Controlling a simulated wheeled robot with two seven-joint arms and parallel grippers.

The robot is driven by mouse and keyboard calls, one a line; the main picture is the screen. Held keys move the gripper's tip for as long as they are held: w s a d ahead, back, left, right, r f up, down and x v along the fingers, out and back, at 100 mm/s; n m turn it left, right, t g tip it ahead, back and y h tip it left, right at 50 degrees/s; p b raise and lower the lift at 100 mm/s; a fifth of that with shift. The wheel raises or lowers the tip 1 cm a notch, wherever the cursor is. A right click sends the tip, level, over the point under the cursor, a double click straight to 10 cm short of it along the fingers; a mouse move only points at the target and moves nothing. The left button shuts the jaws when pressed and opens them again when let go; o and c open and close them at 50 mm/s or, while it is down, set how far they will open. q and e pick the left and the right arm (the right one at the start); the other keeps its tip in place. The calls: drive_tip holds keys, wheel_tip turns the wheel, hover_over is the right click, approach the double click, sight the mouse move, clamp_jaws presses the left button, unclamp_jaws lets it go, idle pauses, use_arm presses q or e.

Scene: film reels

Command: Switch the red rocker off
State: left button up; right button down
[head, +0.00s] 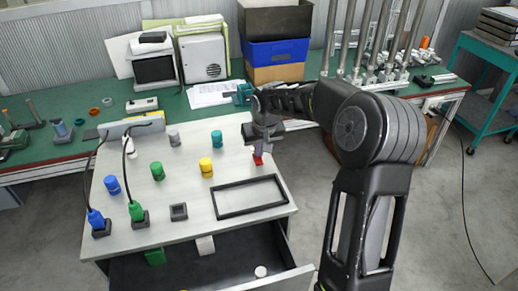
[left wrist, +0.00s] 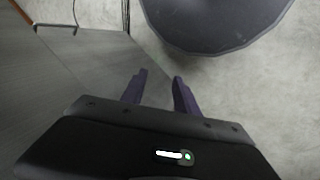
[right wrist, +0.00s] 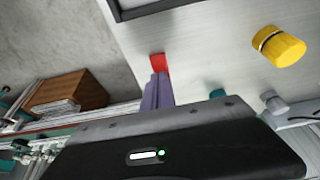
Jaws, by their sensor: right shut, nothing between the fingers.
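The red rocker (head: 257,160) is a small red piece on the right part of the white tabletop. In the right wrist view the red rocker (right wrist: 160,64) shows just beyond the fingertips. My right gripper (head: 258,150) is shut and empty, pointing down over the rocker. In the right wrist view its purple fingers (right wrist: 157,90) are together, and their tips overlap the rocker's near edge. I cannot tell whether they touch it. My left gripper (left wrist: 159,85) is open and empty, away from the tabletop over grey floor. It does not show in the head view.
The white tabletop (head: 190,215) bears a black rectangular frame (head: 250,197), a yellow knob (head: 206,167), green, blue and teal knobs, and blue and green plugs with cables. An open drawer (head: 220,265) is below in front. A green bench with boxes stands behind.

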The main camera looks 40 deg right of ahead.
drive_tip(key=shift+w+f+b, duration=0.15)
drive_tip(key=shift+f+b, duration=0.1)
drive_tip(key=shift+b, duration=0.1)
drive_tip(key=shift+f, duration=0.1)
drive_tip(key=shift+s+a, duration=0.1)
drive_tip(key=shift+s, duration=0.2)
drive_tip(key=shift+s+a+b, duration=0.2)
drive_tip(key=shift+s+b, duration=0.2)
drive_tip(key=shift+s, duration=0.15)
